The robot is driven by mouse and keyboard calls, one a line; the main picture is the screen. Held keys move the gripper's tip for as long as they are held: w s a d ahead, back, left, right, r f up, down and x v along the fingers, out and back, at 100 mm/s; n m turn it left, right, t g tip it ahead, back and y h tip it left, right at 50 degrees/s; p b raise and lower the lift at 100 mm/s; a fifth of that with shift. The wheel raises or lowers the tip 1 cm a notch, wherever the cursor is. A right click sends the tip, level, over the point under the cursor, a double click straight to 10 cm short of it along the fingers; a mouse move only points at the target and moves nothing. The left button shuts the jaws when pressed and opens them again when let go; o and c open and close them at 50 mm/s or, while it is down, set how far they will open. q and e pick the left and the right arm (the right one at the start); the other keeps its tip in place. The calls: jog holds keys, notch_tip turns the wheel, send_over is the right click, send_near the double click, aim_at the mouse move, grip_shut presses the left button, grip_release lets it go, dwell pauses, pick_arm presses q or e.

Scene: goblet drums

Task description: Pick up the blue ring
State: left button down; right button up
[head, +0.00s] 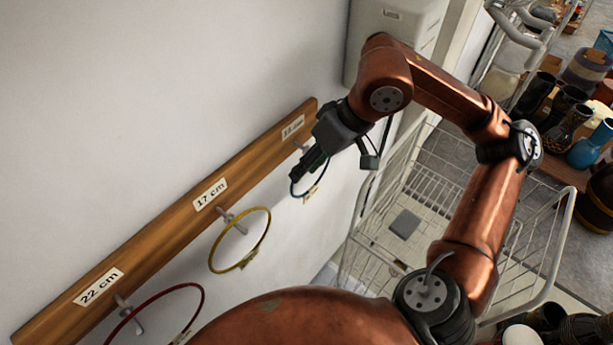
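The blue ring (312,191) hangs by the wall under the right-end label on a wooden rail (160,232). It is thin, with a small yellowish tag or clasp at its lower edge. My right gripper (303,171) is at the ring's upper part, its dark fingers pointing down and left and overlapping the ring. The fingers look close together, but I cannot tell whether they are shut on the ring. The gripper hides the ring's top and most of its peg. My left gripper is not in view.
A yellow ring (212,252) hangs under the "17 cm" label and a red ring (198,290) under "22 cm". A white wire cart (352,240) stands right of the rings. A pale box (392,18) is on the wall above. Drums and vases (590,145) crowd the far right.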

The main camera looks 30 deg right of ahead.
aim_at(293, 184)
jog(key=p+x, duration=0.2)
jog(key=x, duration=0.5)
jog(key=shift+f+p, duration=0.3)
jog(key=shift+c, duration=0.5)
grip_shut()
jog(key=shift+r, duration=0.1)
